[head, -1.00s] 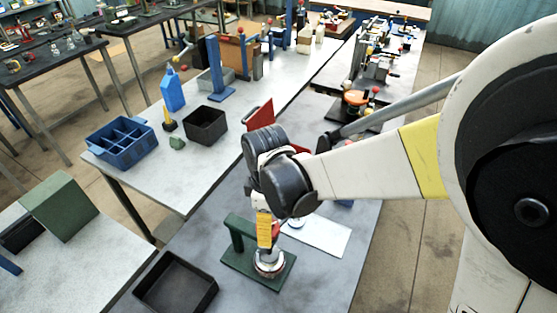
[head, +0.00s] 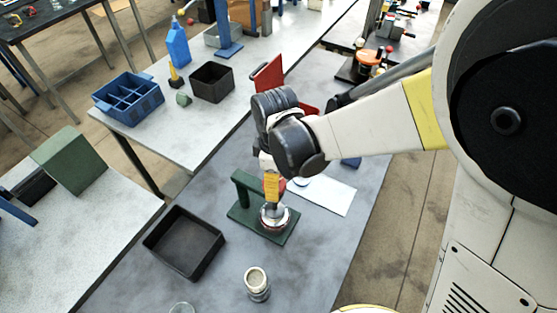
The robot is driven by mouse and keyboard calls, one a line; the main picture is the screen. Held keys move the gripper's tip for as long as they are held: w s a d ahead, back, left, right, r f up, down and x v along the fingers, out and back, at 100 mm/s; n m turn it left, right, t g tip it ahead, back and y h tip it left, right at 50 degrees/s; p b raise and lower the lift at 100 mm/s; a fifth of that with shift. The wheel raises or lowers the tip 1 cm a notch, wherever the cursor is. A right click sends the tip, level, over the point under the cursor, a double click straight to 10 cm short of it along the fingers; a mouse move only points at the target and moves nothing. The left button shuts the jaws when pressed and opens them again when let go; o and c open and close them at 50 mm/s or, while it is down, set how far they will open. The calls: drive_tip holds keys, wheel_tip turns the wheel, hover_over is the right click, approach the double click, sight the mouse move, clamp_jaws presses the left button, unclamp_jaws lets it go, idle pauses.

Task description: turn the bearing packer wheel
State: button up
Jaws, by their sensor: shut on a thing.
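The bearing packer stands on the grey bench, with a green base plate (head: 245,219) and a green upright at its left. A round metal part with a reddish rim, which I take for the bearing packer wheel (head: 275,221), sits on the plate. My gripper (head: 272,204) points straight down onto the wheel from above and is shut on its top. My gripper and arm hide part of the wheel and the contact. A small red part shows beside my gripper's yellow-marked side.
A black open tray (head: 184,242) lies left of the packer. A pale-topped can (head: 257,284) and a clear glass rim (head: 181,308) stand nearer the front. A white sheet (head: 328,195) lies to the right. Bare bench surrounds the can.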

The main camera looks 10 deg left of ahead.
drive_tip(key=shift+m, duration=0.5)
idle(1.7)
drive_tip(key=o, duration=1.2)
drive_tip(key=shift+c, duration=0.2)
wheel_tip(320, 180, up, 12)
